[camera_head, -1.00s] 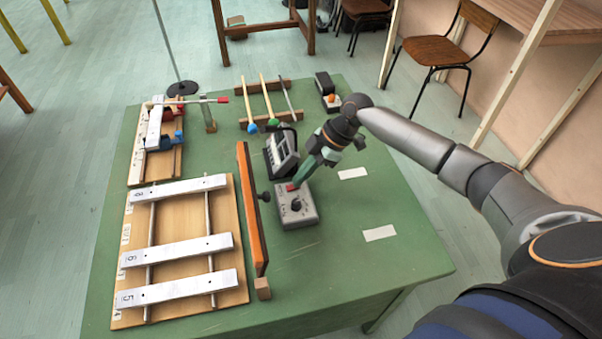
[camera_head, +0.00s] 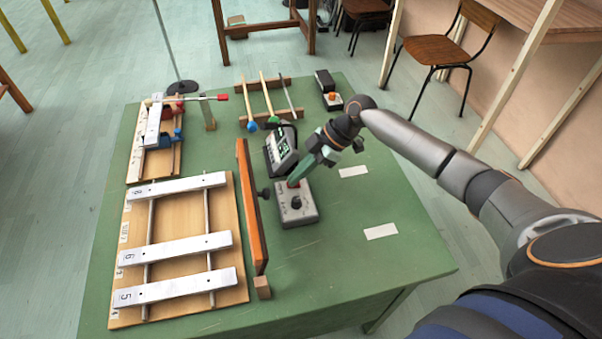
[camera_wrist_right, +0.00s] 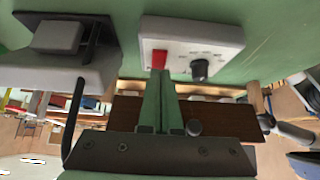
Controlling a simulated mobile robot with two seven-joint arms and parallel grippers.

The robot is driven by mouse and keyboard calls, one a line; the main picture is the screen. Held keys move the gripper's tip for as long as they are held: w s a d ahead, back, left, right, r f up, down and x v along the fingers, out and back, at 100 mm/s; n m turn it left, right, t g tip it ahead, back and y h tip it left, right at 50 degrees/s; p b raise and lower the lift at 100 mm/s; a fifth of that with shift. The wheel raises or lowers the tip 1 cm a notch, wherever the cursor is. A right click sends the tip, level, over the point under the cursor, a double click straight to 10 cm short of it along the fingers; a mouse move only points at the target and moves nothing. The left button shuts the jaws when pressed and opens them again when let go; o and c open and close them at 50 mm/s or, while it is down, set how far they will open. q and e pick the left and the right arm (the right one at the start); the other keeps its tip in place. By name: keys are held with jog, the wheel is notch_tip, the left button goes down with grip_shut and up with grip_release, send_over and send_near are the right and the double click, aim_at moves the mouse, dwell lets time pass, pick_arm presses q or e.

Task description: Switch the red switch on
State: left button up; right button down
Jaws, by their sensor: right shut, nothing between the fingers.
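A small grey box (camera_head: 297,212) with a black knob (camera_head: 296,202) stands on the green table. Its red switch (camera_head: 292,184) is at the far end of the top face, partly covered by my right gripper (camera_head: 298,180). In the right wrist view, the red switch (camera_wrist_right: 159,59) shows beside the black knob (camera_wrist_right: 199,69) on the box's pale face (camera_wrist_right: 185,45). There the right gripper (camera_wrist_right: 160,78) is shut and empty, its fingertips right at the switch. I cannot tell whether they touch it. My left gripper is not in view.
A dark device (camera_head: 281,147) with a screen stands just behind the box. An upright orange-brown board (camera_head: 251,205) is close on the left, with metal bars on a wooden board (camera_head: 180,245) beyond. The table's right side (camera_head: 340,230) is mostly clear, with white labels.

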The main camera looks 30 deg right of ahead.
dwell(0.3)
jog(key=v, duration=1.2)
jog(key=shift+r, duration=0.25)
jog(key=shift+s+d, duration=0.1)
jog(key=shift+s+f, duration=0.1)
